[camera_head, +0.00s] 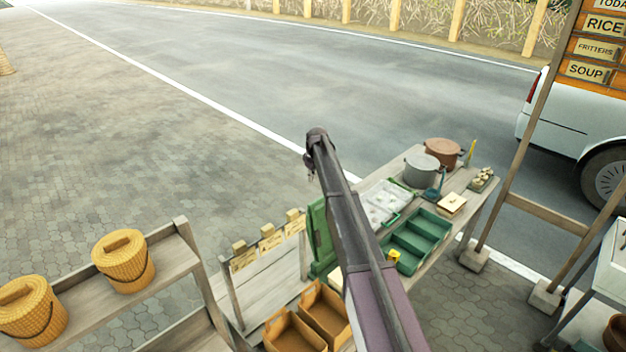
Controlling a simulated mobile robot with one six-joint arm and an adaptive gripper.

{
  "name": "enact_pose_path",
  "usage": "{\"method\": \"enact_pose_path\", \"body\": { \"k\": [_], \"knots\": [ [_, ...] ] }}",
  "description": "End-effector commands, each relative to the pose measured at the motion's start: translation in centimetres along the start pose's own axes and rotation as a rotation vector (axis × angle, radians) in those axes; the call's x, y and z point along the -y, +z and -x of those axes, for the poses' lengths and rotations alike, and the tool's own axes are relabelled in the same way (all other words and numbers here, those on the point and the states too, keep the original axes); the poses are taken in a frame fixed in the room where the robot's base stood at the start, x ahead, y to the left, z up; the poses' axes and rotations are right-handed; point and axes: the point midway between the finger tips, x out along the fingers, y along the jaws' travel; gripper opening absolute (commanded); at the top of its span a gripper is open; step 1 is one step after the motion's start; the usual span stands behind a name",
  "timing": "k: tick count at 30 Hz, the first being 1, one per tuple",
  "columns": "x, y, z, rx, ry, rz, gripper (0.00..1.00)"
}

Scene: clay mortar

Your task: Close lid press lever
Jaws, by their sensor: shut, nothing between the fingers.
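My arm reaches up from the bottom of the picture across the stall. At its far end my gripper (310,177) shows as a small dark shape pointing down. It is shut and empty, and stands apart from the stall's things. A green upright panel (319,238), which may be a raised lid, stands at the table's left end, partly behind my arm. I cannot make out a press lever for certain. A small yellow piece (393,255) shows at a green compartment tray (431,222).
The wooden table (481,207) also holds a grey pot (421,170), a brown pot (443,151) and a pale tray (382,203). Orange-brown bins (325,308) stand in front. A shelf with woven baskets (123,260) is at left. A sign frame (515,150) stands at right.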

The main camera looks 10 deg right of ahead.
Motion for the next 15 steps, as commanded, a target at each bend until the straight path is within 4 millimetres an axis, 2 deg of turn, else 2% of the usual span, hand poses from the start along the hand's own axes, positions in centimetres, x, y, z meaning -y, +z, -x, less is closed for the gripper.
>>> {"method": "enact_pose_path", "body": {
  "k": [1,15],
  "knots": [
    [0.0,0.0,-0.7,0.0,0.0,0.0,0.0],
    [0.0,0.0,-4.4,0.0,0.0,0.0,0.0]
  ]
}}
